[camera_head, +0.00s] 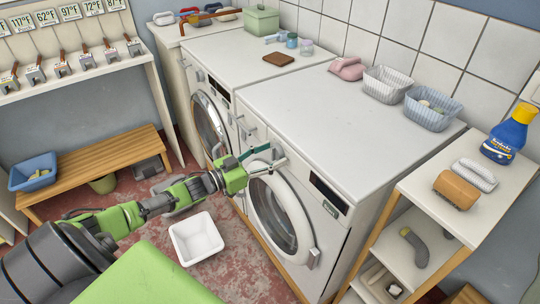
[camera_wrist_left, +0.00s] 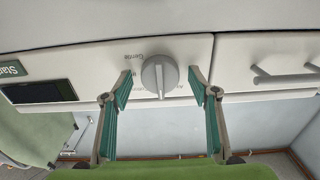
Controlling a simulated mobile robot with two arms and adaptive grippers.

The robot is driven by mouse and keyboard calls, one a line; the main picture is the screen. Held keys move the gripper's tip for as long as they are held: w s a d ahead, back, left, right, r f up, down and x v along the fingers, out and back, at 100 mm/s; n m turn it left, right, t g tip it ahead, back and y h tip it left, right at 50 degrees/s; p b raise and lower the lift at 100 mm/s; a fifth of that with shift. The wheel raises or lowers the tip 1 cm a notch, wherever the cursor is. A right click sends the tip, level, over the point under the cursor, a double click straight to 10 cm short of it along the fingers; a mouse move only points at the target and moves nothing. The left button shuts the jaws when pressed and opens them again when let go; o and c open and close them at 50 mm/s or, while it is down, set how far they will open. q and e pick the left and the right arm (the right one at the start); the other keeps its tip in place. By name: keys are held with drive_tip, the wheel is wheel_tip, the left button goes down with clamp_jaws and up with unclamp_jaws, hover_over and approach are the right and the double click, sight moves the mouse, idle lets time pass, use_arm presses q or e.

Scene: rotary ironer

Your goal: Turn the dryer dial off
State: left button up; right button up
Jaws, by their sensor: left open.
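The grey round dial (camera_wrist_left: 160,76) sits on the machine's white control strip in the left wrist view, with printed words around it, one reading "Gentle". Its raised grip bar points roughly up and down in that view. My left gripper (camera_head: 274,157) is open at the front panel of the nearer white machine (camera_head: 340,118). In the left wrist view my left gripper (camera_wrist_left: 161,88) has one finger on each side of the dial, with gaps visible between. In the head view the gripper largely hides the dial. My right gripper is not in view.
A dark display (camera_wrist_left: 40,92) and a green Start label lie left of the dial; a drawer handle (camera_wrist_left: 286,75) is right. The round white door (camera_head: 284,217) is below the gripper. A second machine (camera_head: 250,52) stands behind. A white basin (camera_head: 197,238) is on the floor.

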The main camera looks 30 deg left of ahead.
use_arm(q)
drive_tip(key=v, duration=1.2)
idle(0.4)
